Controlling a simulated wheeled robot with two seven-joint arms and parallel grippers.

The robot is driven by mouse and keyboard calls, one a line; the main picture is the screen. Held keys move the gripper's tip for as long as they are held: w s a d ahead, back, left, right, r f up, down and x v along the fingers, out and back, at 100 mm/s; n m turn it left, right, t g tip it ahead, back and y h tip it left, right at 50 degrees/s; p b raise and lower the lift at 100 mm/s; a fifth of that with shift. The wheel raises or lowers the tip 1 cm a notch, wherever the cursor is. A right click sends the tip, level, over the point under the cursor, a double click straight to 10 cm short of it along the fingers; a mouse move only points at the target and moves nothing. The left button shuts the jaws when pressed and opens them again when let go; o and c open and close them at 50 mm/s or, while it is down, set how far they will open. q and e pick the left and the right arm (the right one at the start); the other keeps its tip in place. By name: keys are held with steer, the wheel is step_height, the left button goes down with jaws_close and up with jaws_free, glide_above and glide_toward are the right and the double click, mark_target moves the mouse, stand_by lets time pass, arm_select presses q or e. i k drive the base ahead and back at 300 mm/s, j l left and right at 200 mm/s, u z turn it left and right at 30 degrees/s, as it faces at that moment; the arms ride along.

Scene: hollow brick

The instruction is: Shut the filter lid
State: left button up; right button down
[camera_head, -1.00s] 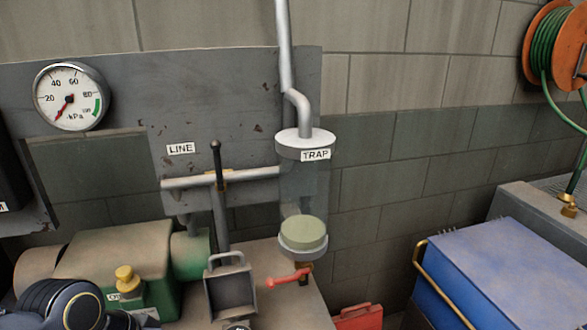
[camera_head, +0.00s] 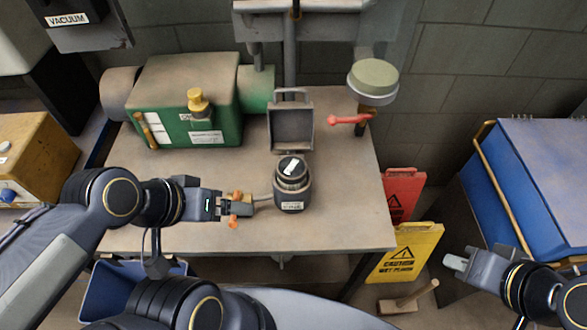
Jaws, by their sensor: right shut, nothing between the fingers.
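The filter (camera_head: 292,200) is a dark round pot with a pale label on the bench, in the middle of the head view. A black round piece with a white tag sits in its top. The filter lid (camera_head: 290,128), a grey square panel with a handle at its top edge, stands upright behind the pot, open. My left gripper (camera_head: 243,205) is just left of the pot, by a small orange-ended part at the pot's side pipe; whether its jaws are closed on this part is unclear. My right gripper (camera_head: 455,262) is shut and empty, off the bench at lower right.
A green pump (camera_head: 190,105) with a yellow cap stands left of the lid. Red (camera_head: 402,192) and yellow (camera_head: 405,252) signs stand right of the bench. The bench's front right is clear.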

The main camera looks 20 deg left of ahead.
mark_target(291, 124)
steer(key=k+l, duration=0.1)
steer(key=l, duration=0.3)
steer(key=k+l, duration=0.1)
steer(key=l, duration=0.3)
steer(key=k+l, duration=0.15)
steer(key=l, duration=0.25)
steer(key=k+l, duration=0.1)
steer(key=l, duration=0.3)
steer(key=k+l, duration=0.1)
steer(key=l, duration=0.3)
steer(key=k+l, duration=0.1)
steer(key=l, duration=0.3)
steer(key=z, duration=0.05)
